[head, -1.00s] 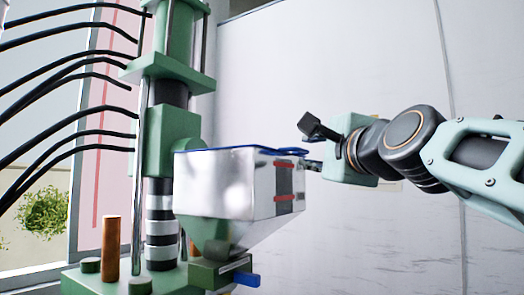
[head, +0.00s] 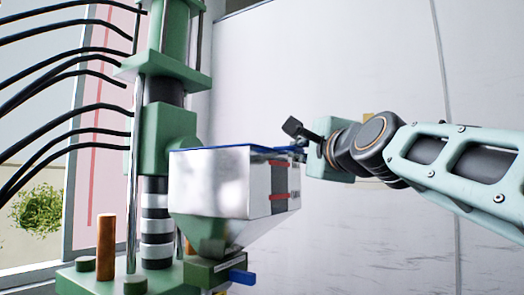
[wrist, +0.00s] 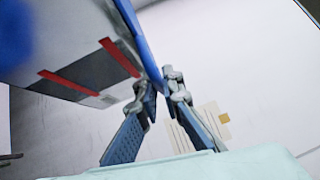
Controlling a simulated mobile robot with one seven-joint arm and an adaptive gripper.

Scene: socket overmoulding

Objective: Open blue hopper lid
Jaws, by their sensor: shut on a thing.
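The blue hopper lid (head: 215,148) shows edge-on as a thin, roughly level strip along the top of the silver hopper (head: 208,185). My gripper (head: 299,152) is at the lid's right end, with its fingertips small and partly hidden by dark parts there. In the wrist view the lid (wrist: 143,38) is a long blue edge running down between my fingertips (wrist: 161,88). My gripper is shut on this lid edge. The hopper (wrist: 75,45) fills the upper left there, with red bands on its side.
A green moulding machine (head: 165,140) with a column and black cables (head: 70,85) stands behind and left of the hopper. An orange rod (head: 106,245) and a blue handle (head: 242,277) are low by its base.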

